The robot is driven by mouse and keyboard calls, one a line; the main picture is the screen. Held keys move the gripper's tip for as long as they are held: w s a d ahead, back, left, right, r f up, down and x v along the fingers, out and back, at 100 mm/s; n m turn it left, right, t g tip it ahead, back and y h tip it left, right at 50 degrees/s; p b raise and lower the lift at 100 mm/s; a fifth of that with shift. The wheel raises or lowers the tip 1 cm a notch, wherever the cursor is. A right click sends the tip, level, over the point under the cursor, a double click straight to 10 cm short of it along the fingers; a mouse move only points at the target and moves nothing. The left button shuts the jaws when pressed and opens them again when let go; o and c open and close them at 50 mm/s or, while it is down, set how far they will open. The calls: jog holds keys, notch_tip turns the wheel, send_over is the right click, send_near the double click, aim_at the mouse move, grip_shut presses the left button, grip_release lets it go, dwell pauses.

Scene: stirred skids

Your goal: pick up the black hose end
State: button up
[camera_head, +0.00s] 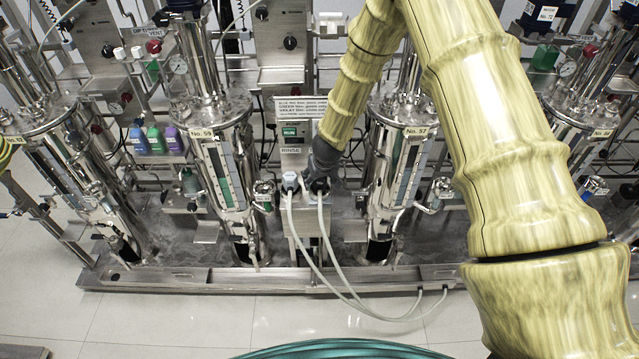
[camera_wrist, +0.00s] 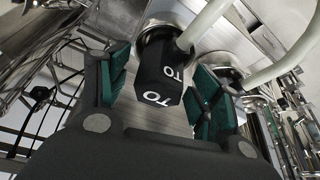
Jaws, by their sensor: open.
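The black hose end (camera_head: 319,187) sits on the steel box between the two middle stirred vessels, with a pale hose running from it. In the wrist view, the black hose end (camera_wrist: 160,72) is a dark block with white "TO" lettering, seated at a round metal fitting. My gripper (camera_head: 321,174) is right over it in the head view and hides part of it. In the wrist view, my gripper (camera_wrist: 163,92) is open, with one green-padded finger on each side of the block. Whether the pads touch it I cannot tell.
A white hose end (camera_head: 290,181) stands just left of the black one on the same steel box (camera_head: 308,218). Vessels No. 59 (camera_head: 222,165) and No. 57 (camera_head: 398,175) flank it. Two pale hoses loop down over the skid's front rail (camera_head: 200,278). The floor in front is mostly clear.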

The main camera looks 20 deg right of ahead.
jog(key=shift+c, duration=0.5)
jog(key=c, duration=1.2)
jog(key=shift+r, duration=0.15)
